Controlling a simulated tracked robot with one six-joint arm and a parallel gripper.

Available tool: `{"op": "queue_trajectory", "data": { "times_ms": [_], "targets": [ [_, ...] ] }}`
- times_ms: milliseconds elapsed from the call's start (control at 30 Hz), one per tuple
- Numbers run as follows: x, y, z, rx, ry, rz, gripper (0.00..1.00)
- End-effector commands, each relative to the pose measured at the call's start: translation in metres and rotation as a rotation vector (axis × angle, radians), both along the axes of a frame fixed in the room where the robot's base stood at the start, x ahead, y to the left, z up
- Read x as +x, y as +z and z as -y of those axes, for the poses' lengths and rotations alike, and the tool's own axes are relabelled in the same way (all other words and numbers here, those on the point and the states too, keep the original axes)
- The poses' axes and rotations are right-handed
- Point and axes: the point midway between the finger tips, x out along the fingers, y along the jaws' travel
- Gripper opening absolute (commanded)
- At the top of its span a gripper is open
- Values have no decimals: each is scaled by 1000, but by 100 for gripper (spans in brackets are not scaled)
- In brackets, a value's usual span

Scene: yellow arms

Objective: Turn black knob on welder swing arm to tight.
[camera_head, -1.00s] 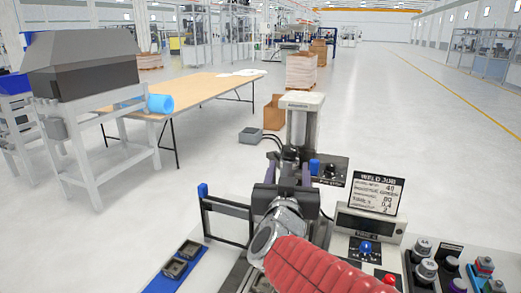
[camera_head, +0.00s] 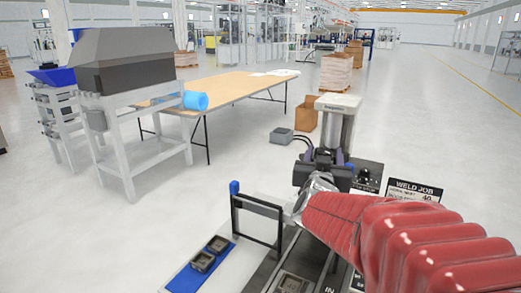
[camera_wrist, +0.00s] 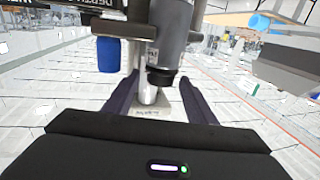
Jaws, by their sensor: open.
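The welder (camera_head: 336,125) stands past the bench, a light grey column with a dark lower part. My red-sleeved arm reaches toward it from the lower right. My gripper (camera_head: 325,160) is at the welder's lower part. In the wrist view my gripper (camera_wrist: 158,88) is open, with its dark purple fingers on either side of a pale post. A grey cylinder with a black end (camera_wrist: 160,77) hangs in front of the gap between the fingers. This may be the black knob, but I cannot tell. Contact with the fingers cannot be told. The head view does not show the knob clearly.
A blue cylinder (camera_wrist: 107,55) hangs left of the fingers in the wrist view. A black frame with a blue-topped post (camera_head: 235,188) stands left of my arm. A blue strip (camera_head: 196,272) holds dark square parts. A weld job sign (camera_head: 414,190) stands right of my arm.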

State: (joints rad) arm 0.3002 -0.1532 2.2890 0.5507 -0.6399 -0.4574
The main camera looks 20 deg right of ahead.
Motion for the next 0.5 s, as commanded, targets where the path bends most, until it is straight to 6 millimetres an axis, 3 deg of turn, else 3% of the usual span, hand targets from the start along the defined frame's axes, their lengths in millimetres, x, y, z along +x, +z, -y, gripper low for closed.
{"op": "queue_trajectory", "data": {
  "times_ms": [200, 500],
  "targets": [
    [13, 0, 10, 1, -1, -1, 51],
    [15, 0, 11, 0, 0, 0, 51]
  ]
}}
